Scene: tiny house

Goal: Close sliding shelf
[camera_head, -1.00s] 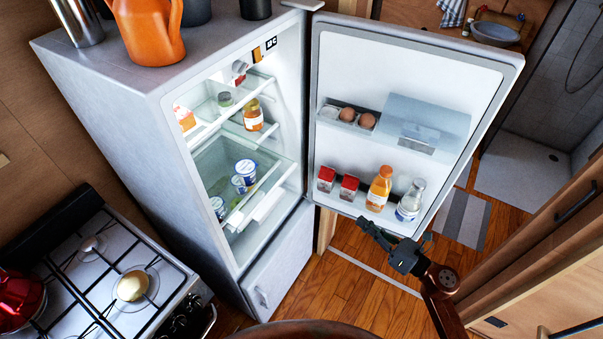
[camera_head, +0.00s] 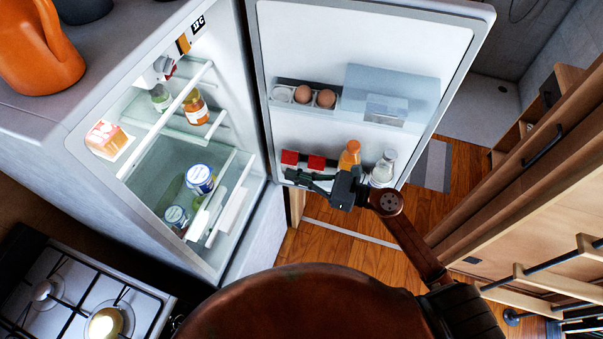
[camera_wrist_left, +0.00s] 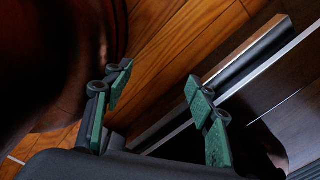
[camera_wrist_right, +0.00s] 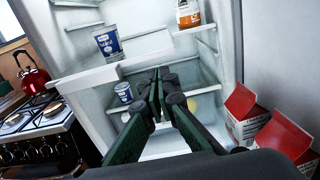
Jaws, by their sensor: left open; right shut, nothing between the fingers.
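The fridge (camera_head: 60,118) stands open, with glass shelves inside. A lower shelf with a white front (camera_head: 207,213) sits below the upper shelf; its white front also shows in the right wrist view (camera_wrist_right: 92,79). Blue-and-white tubs (camera_head: 201,178) stand there. I cannot tell exactly how far the shelf is slid out. My right gripper (camera_head: 300,180) is shut and empty, beside the lower door rack, pointing left toward the interior. In the right wrist view its fingers (camera_wrist_right: 160,78) point at the fridge interior, apart from the shelf front. My left gripper (camera_wrist_left: 160,78) is open and empty, above the floor.
The open fridge door (camera_head: 360,45) holds eggs (camera_head: 314,95), red cartons (camera_head: 302,161) and bottles (camera_head: 349,156) close to my right gripper. A stove (camera_head: 75,295) is at lower left and wooden cabinets (camera_head: 530,165) at right.

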